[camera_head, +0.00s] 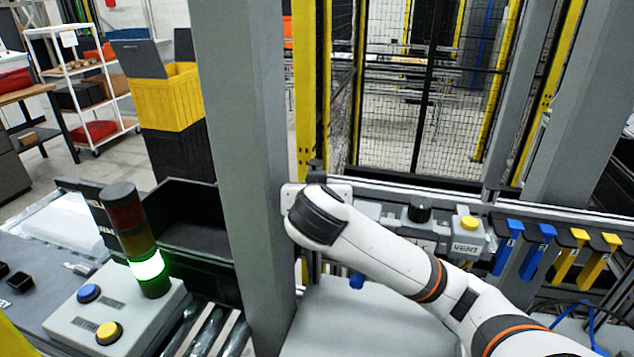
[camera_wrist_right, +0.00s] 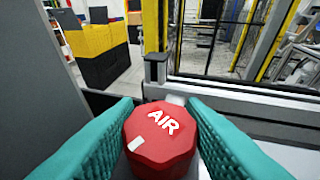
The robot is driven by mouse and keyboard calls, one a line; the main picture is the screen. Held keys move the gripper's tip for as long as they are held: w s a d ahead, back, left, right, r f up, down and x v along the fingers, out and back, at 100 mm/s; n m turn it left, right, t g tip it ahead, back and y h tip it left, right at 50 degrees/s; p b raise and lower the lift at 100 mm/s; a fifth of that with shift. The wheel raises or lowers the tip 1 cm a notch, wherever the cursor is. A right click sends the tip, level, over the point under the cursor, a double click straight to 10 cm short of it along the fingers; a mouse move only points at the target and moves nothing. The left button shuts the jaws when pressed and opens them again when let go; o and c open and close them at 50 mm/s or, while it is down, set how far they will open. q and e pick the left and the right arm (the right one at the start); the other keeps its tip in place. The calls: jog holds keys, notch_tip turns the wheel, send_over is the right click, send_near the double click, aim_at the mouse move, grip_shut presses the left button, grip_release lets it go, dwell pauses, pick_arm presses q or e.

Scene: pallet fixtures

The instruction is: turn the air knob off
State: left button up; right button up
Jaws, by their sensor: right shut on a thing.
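The red air knob (camera_wrist_right: 163,148) fills the lower middle of the right wrist view. It has a white AIR label on top and a white mark near its left edge, towards the lower left. My right gripper (camera_wrist_right: 160,104) has its two teal fingers on either side of the knob, shut on it. In the head view my white right arm reaches in from the right, and its dark wrist hides the knob and the fingers. My left gripper is in neither view.
A grey post (camera_head: 245,150) stands just left of my right wrist. A black knob (camera_head: 419,212) and a yellow VENT button (camera_head: 469,223) sit on the rail to the right. A control box (camera_head: 120,318) with blue and yellow buttons and a green-lit stack light (camera_head: 146,265) stands at lower left.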

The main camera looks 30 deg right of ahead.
jog(key=shift+m+g+h, duration=0.5)
jog(key=shift+m+h, duration=0.1)
jog(key=shift+h, duration=0.1)
jog(key=shift+f+p, duration=0.1)
jog(key=shift+p, duration=0.2)
jog(key=o, duration=1)
jog(key=shift+s+a+r, duration=0.25)
jog(key=shift+s+a, duration=0.05)
jog(key=shift+a, duration=0.05)
jog(key=p+v, duration=0.3)
jog(key=v, duration=0.8)
jog(key=shift+p, duration=0.3)
jog(key=shift+w+a, duration=0.1)
